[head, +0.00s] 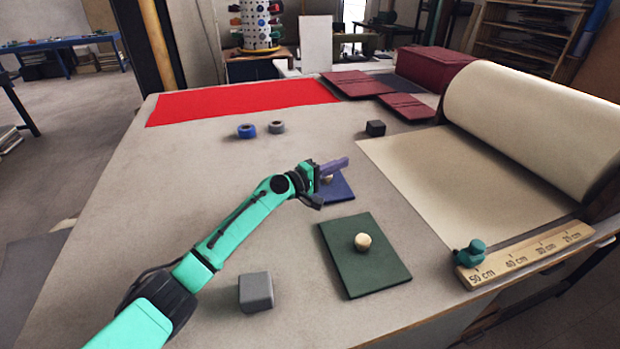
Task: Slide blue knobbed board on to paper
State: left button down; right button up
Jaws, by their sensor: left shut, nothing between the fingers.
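The blue knobbed board (341,190) lies flat on the table, left of the paper and clear of it. Its pale knob shows only in part, behind my left gripper. The paper (430,175) is a cream sheet lying flat on the right of the table, coming off a large roll (530,125). My left gripper (328,178) is at the blue board, over or beside its knob, and hides part of the board. It is shut with nothing held; I cannot tell whether it touches the knob or board. My right gripper is out of view.
A green board (375,270) with a pale knob (362,242) lies nearer the front. A grey block (256,292), a dark block (375,128) and two rings (246,131) stand around. A wooden ruler (520,255) with a teal piece edges the paper's front. Bare table separates board and paper.

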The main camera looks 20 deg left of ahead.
aim_at(335, 188)
pick_arm(q)
jog(key=a, duration=0.6)
jog(key=s+a, duration=0.1)
jog(key=a, duration=0.2)
jog(key=shift+a, duration=0.2)
jog(key=f, duration=0.2)
jog(key=d+f, duration=0.1)
jog(key=f, duration=0.1)
jog(key=shift+d+f, duration=0.1)
jog(key=shift+f, duration=0.15)
jog(key=shift+d+f, duration=0.15)
jog(key=shift+d, duration=0.2)
jog(key=d, duration=0.7)
jog(key=shift+w, duration=0.4)
jog(key=shift+a, duration=0.1)
